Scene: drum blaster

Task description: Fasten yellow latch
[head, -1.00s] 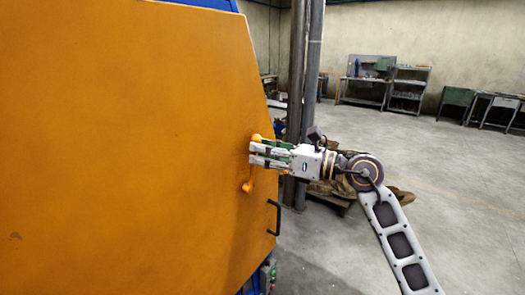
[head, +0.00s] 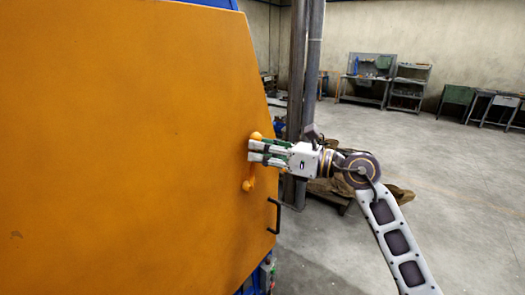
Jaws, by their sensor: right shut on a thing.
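The yellow latch (head: 249,184) is a small yellow-orange handle near the right edge of the large orange door (head: 120,140). Its upper knob shows just above my right gripper and its lower end just below. My right gripper (head: 254,152) comes in from the right and is shut on the latch's middle part, which the fingers hide. The door face lies flat across the left of the head view. My left gripper is not in view.
A black bar handle (head: 276,216) sits on the door's edge below the latch. Dark vertical posts (head: 306,90) stand behind my right gripper. Workbenches and shelves (head: 408,88) are far back. The concrete floor at right is largely clear.

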